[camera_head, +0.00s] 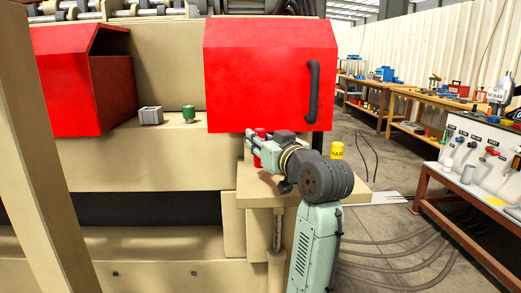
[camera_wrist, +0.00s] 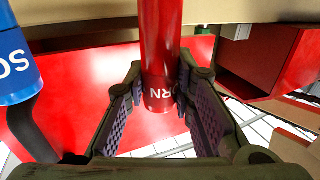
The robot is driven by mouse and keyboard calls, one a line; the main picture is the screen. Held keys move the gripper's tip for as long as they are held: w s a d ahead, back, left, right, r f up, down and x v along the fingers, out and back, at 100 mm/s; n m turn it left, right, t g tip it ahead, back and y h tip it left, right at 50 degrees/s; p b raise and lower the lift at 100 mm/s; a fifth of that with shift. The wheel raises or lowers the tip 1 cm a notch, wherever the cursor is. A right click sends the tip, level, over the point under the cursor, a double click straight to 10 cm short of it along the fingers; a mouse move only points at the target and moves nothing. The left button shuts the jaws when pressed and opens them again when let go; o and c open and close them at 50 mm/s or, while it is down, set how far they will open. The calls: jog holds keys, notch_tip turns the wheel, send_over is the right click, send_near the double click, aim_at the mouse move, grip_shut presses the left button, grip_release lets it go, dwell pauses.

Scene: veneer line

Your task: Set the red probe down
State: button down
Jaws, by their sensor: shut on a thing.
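In the head view my gripper (camera_head: 254,148) is small, just below the red cover with the black handle, and the probe's red top (camera_head: 260,133) shows above the fingers. Whether the probe's end touches a surface cannot be told.
A blue cylinder (camera_wrist: 14,65) with white letters is at the wrist view's left. A beige ledge (camera_head: 255,190) lies below my gripper, with a yellow cylinder (camera_head: 337,150) to the right. The red cover (camera_head: 265,75) hangs close above. A grey block (camera_head: 151,115) and green knob (camera_head: 189,114) sit left.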

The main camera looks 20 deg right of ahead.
jog(key=shift+f+p, duration=0.4)
jog(key=shift+f, duration=1.35)
jog(key=shift+f, duration=0.25)
jog(key=c, duration=1.4)
grip_release()
jog(key=shift+o, duration=0.2)
jog(key=shift+r, duration=0.25)
jog(key=s+d+b, duration=0.1)
jog(key=s+b, duration=0.1)
jog(key=s, duration=1)
jog(key=shift+d+b, duration=0.2)
jog(key=shift+b, duration=0.1)
jog(key=shift+w, duration=0.1)
